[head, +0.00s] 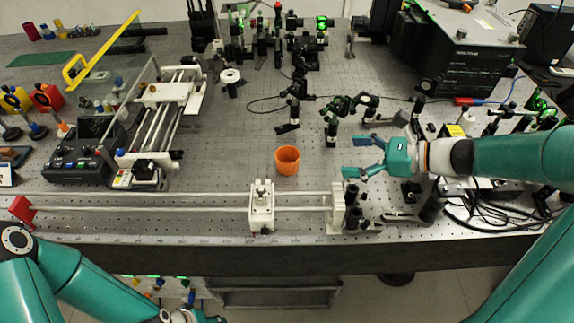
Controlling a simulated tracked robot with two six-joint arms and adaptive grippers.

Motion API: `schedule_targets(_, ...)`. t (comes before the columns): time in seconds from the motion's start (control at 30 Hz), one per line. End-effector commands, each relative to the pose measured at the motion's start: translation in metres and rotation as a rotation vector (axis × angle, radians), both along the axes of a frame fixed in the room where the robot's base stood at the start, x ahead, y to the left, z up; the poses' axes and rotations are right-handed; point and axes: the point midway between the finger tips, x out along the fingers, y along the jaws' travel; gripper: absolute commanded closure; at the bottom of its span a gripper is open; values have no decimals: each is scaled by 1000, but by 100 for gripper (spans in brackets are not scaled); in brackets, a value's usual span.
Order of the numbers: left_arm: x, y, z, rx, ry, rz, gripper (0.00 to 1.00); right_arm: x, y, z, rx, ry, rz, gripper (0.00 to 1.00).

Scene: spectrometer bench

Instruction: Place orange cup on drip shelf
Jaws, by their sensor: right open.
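An orange cup (287,162) stands upright on the perforated bench top, near the middle of the head view, just behind the long rail. My right gripper (358,157) reaches in from the right with its fingers pointing left at the cup. Its two blue fingers are spread, with nothing between them, and a clear gap separates them from the cup. My left arm is low at the left, in front of the bench; its gripper (198,316) is cut off by the bottom edge, so its fingers cannot be judged. I cannot pick out a drip shelf with certainty.
A rail with a white carriage (262,207) runs along the front. A white-railed frame (160,115) and a black control box (80,150) stand left. Black optical mounts (331,125) stand behind the right gripper. Bare bench lies left of and behind the cup.

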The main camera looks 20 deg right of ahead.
Motion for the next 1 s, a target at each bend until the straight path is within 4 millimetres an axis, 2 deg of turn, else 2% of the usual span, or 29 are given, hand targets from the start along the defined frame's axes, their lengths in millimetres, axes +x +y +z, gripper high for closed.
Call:
schedule_targets(0.03,0,0,-9,0,0,0,60,0,0,-9,0,0,-1,10)
schedule_targets(0.13,0,0,-12,0,0,0,60,2,2,-14,0,0,-1,10)
schedule_targets(0.27,0,0,-10,0,-1,0,60,9,12,-19,2,1,-2,10)
schedule_targets(0.7,0,0,-3,0,-1,0,60,59,71,-51,2,1,-6,10)
schedule_targets(1.0,0,0,1,0,-1,0,60,71,86,-58,1,2,-7,10)
